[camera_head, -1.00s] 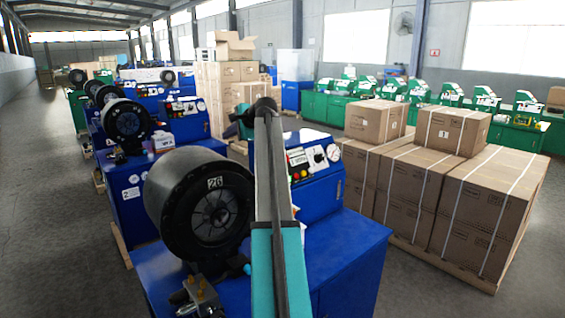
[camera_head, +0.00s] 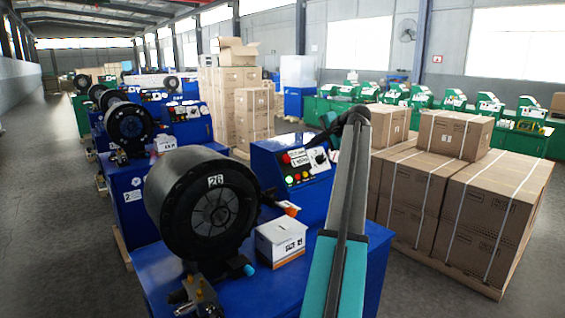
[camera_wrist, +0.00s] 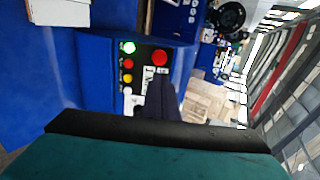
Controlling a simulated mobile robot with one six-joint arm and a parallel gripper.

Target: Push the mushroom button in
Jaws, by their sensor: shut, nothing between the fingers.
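The red mushroom button (camera_head: 285,158) is at the upper left of the control panel on the blue machine numbered 26. It also shows in the wrist view (camera_wrist: 159,57) as a large round red cap, beside a column of small lights. My gripper (camera_head: 322,142) is at the far end of my arm, right of the button in the head view. In the wrist view its dark, shut fingers (camera_wrist: 160,88) lie in front of the panel label, just below the button in the picture. They look apart from the button; the exact gap cannot be told.
The panel's small lights (camera_wrist: 127,64) are close to the button. A black round crimper head (camera_head: 205,205) and a white box (camera_head: 281,240) stand on the machine, left of my arm. Stacked cartons (camera_head: 480,215) stand to the right. A grey floor aisle is at the left.

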